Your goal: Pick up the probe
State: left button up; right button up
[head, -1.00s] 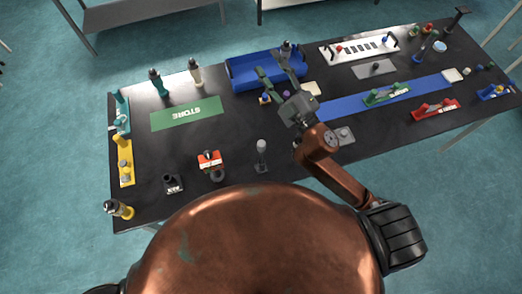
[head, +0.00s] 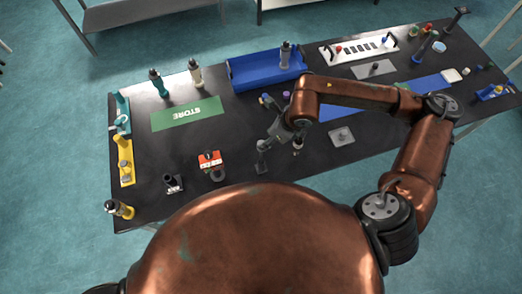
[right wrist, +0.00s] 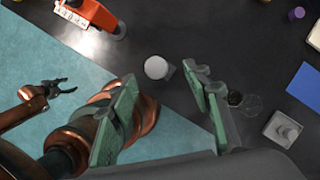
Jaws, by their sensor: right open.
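An upright piece with a pale round top (right wrist: 157,67), which may be the probe, stands on a dark foot (head: 262,168) near the table's front edge. In the head view my right gripper hides most of its upper part. My right gripper (head: 270,138) is open and empty, just above and beside it. In the right wrist view the pale top lies just beyond the gap between the two green-grey fingers (right wrist: 165,103), with no visible contact. My left gripper (right wrist: 62,87) shows at the left of the right wrist view, over the floor, with its fingers apart.
An orange device (head: 209,160) stands left of the upright piece. A grey square plate with a knob (head: 341,136) lies to the right. A small dark item (right wrist: 235,98) is close beside the right finger. A blue tray (head: 266,70) and green STORE mat (head: 187,113) are farther back.

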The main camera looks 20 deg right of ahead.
jog(key=p+x, duration=0.1)
jog(key=x, duration=0.2)
jog(key=p+x, duration=0.1)
jog(key=x, duration=0.2)
jog(key=shift+s+a+f, duration=0.15)
jog(key=shift+a+f, duration=0.05)
jog(key=shift+a, duration=0.05)
jog(key=shift+c, duration=0.7)
grip_shut()
